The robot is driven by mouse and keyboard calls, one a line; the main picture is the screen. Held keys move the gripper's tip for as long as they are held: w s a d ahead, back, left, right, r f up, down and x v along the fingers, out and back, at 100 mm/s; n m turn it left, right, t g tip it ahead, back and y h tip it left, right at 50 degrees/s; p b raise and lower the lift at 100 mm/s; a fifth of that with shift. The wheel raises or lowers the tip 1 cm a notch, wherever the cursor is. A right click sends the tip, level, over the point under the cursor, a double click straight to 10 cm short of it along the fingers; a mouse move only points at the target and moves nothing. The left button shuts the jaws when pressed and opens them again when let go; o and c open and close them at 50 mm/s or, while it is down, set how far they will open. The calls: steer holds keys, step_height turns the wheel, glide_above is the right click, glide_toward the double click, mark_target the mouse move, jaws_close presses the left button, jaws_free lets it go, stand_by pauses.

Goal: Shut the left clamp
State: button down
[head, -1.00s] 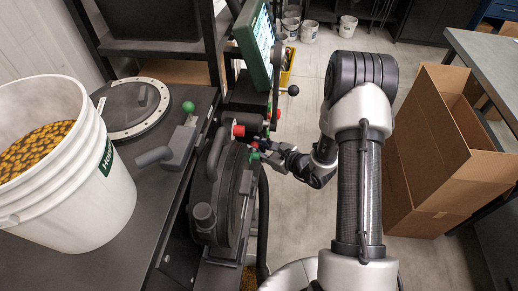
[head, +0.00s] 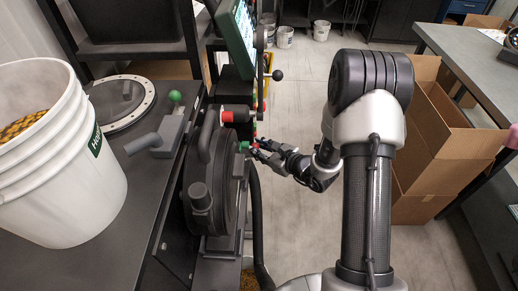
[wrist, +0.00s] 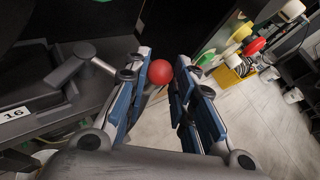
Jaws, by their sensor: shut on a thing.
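My gripper (head: 259,147) reaches in at the right of the upright round dark housing (head: 229,185) in the head view. In the wrist view my gripper (wrist: 164,84) has its blue-padded fingers shut on a small red ball knob (wrist: 159,72). The red knob also shows at the fingertips in the head view (head: 256,143). The clamp lever below the knob is mostly hidden, so I cannot tell its angle. A green piece (head: 244,146) shows just left of the fingertips.
A white bucket (head: 75,180) with yellow seed stands on the dark bench at left, near a green-knobbed lever (head: 175,96). A green-framed screen (head: 235,38) stands behind. Cardboard boxes (head: 418,207) stand at right. A numbered plate (wrist: 15,114) shows in the wrist view.

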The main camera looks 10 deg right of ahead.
steer(key=s+a+m+t+h+b, duration=0.1)
steer(key=s+a+m+h+b, duration=0.1)
steer(key=s+b, duration=0.2)
steer(key=shift+s+f+m+h, duration=0.2)
steer(key=shift+s+m+h, duration=0.2)
steer(key=shift+s, duration=0.55)
steer(key=c, duration=1.8)
jaws_free()
steer(key=shift+o, duration=0.8)
steer(key=shift+w+a, duration=0.15)
steer(key=shift+a, duration=0.15)
steer(key=shift+w+d+r, duration=0.15)
steer(key=shift+d+r, duration=0.05)
